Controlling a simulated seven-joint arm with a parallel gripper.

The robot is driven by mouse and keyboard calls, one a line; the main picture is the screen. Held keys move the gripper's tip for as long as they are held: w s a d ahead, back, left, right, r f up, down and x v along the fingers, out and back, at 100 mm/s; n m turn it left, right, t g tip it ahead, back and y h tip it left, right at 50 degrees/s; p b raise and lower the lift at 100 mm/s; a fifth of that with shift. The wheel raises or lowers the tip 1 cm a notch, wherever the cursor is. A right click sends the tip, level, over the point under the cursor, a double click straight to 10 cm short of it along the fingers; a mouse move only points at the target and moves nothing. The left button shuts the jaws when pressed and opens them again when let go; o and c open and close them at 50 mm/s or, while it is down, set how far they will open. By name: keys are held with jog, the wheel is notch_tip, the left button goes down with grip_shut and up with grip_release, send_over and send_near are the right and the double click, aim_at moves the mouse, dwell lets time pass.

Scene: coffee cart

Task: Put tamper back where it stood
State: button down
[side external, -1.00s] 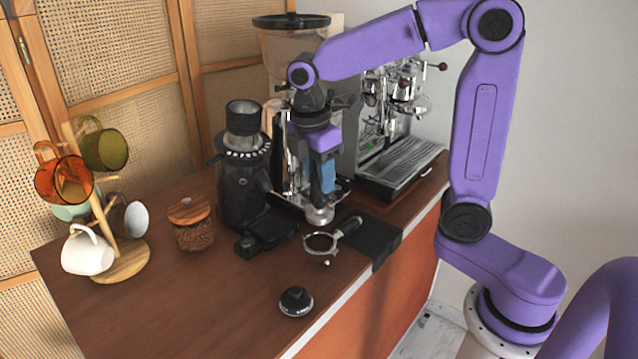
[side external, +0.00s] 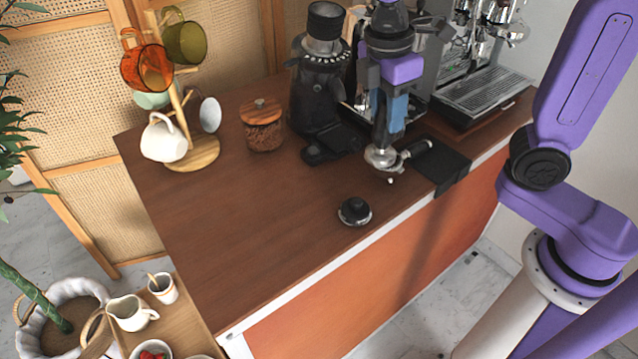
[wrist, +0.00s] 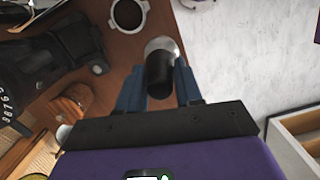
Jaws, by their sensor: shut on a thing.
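The tamper (wrist: 159,70) has a dark handle and a silver base. In the wrist view it is between the blue fingers of my gripper (wrist: 159,88), which is shut on its handle. In the side view my gripper (side external: 388,112) points down, with the tamper's silver base (side external: 379,154) below the fingers. The base overlaps the portafilter (side external: 415,149) and hides most of its basket there. In the wrist view the portafilter's dark round basket (wrist: 127,14) shows apart from the tamper, so the tamper appears held above the counter.
A black knob-topped tool (side external: 355,211) stands on the wooden counter (side external: 240,215) at the front. The grinder (side external: 315,90), lidded jar (side external: 263,128) and mug tree (side external: 190,155) stand to the left. A black mat (side external: 440,166) and the espresso machine's tray (side external: 485,95) are to the right.

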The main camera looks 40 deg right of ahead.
jog(key=shift+s+a, duration=0.65)
jog(key=shift+a, duration=0.3)
jog(key=w+a+f, duration=0.2)
jog(key=w+f, duration=0.4)
jog(key=w+a+f, duration=0.3)
jog(key=w+f, duration=0.3)
jog(key=f, duration=0.1)
jog(key=shift+w+a, duration=0.25)
jog(key=shift+a, duration=0.1)
jog(key=c, duration=0.7)
grip_release()
jog(key=shift+f, duration=0.15)
jog(key=shift+c, duration=0.2)
notch_tip(320, 180, up, 12)
jog(key=a, duration=0.1)
jog(key=shift+a, duration=0.2)
